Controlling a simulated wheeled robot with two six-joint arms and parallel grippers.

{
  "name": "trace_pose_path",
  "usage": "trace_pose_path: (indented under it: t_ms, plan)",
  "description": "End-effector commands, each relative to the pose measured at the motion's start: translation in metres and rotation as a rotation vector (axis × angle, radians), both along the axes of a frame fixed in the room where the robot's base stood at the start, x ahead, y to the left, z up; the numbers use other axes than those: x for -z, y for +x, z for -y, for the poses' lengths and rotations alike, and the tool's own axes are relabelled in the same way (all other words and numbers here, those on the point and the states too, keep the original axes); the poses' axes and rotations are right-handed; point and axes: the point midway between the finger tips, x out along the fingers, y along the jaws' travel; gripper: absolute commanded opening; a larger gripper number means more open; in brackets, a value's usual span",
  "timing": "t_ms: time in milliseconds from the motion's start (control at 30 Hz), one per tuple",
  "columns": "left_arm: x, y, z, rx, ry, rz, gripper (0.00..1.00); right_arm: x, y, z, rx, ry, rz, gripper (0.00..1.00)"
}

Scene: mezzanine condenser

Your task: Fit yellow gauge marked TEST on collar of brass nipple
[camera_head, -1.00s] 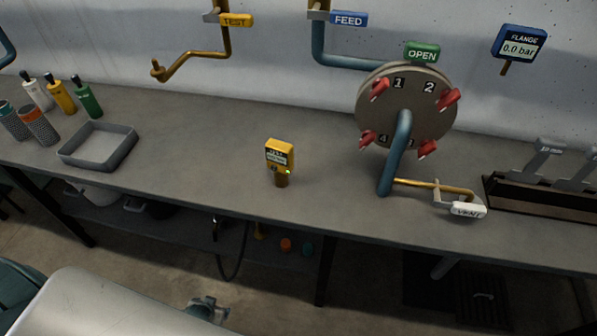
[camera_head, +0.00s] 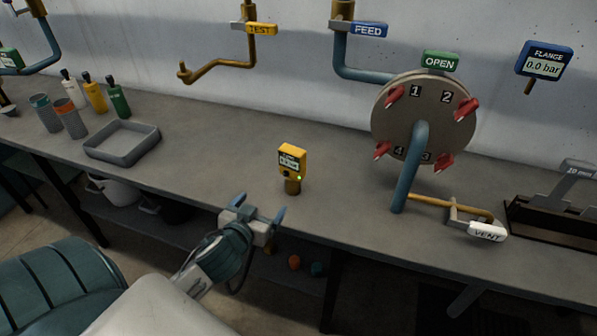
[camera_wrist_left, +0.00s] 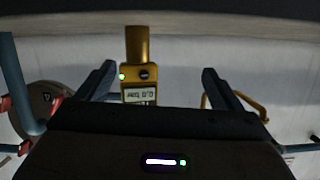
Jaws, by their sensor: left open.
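The yellow gauge (camera_head: 292,160) stands upright on the bench on its brass-coloured base, with a green light lit. It also shows in the left wrist view (camera_wrist_left: 138,80), upside down between the finger tips but beyond them. My left gripper (camera_head: 252,214) is open and empty, at the bench's front edge, short of the gauge and apart from it. A brass pipe with a yellow TEST tag (camera_head: 261,29) comes down the wall and ends in an upturned tip (camera_head: 184,72), which looks like the nipple. Its collar is too small to make out. My right gripper is not in view.
A round disc with red handles (camera_head: 424,118) stands right of the gauge on a blue pipe, with a VENT lever (camera_head: 486,231) beside it. A grey tray (camera_head: 122,154) and several bottles stand left. A blue FLANGE gauge (camera_head: 544,61) is on the wall. The bench between tray and gauge is clear.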

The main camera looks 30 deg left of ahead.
Motion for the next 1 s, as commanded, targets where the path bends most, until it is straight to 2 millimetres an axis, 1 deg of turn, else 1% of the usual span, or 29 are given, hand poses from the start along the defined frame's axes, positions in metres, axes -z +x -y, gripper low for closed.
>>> trace_pose_path:
  t_ms: [33,100,200,333,467,600,700,867,1000]
  plan:
    - [-0.011,0.010,-0.002,0.026,0.004,0.058,0.87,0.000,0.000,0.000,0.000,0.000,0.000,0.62]
    - [-0.026,0.021,-0.001,0.069,-0.003,0.138,0.87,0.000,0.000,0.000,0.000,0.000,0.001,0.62]
    - [-0.044,0.034,0.002,0.136,-0.011,0.228,0.87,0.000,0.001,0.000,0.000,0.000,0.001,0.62]
    - [-0.058,0.043,0.006,0.199,-0.024,0.294,0.87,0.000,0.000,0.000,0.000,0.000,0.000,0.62]
    - [-0.063,0.054,0.006,0.211,-0.030,0.309,0.87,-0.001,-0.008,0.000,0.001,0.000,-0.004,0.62]
    - [-0.064,0.075,0.007,0.211,-0.034,0.310,0.87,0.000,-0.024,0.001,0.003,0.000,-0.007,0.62]
    - [-0.063,0.089,0.006,0.211,-0.033,0.308,0.87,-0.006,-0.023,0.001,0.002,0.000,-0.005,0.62]
    - [-0.061,0.100,0.006,0.211,-0.031,0.307,0.87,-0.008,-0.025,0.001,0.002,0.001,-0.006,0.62]
    - [-0.060,0.113,0.007,0.210,-0.033,0.307,0.87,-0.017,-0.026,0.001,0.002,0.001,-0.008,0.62]
